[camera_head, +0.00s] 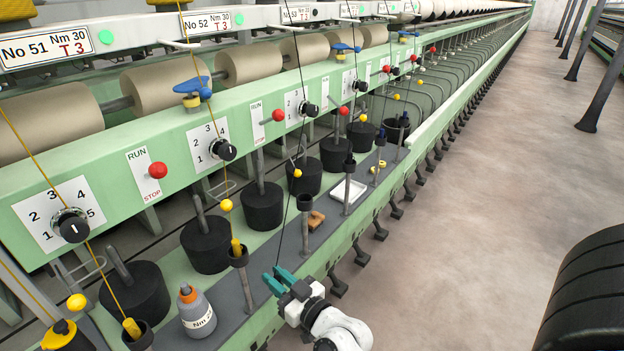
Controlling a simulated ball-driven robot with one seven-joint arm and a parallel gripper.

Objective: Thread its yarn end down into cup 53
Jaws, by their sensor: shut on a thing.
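My gripper (275,280), with teal fingers, is at the lower middle, over the front edge of the machine's grey shelf. It is shut on the lower end of a dark yarn (288,216); the fingers hide the very tip. The yarn runs up past a yellow bead (297,173) towards the third station's dial (308,110). The likely cup 53 (305,203) is a dark cup on a thin post, above and right of my gripper; I cannot read its number. The gripper and yarn end are apart from it.
Left of my gripper, a grey bottle (196,312) and a cup post (239,257) with yellow yarn stand on the shelf. A brown object (316,220) and white tray (348,192) lie beyond. The floor (480,190) to the right is clear.

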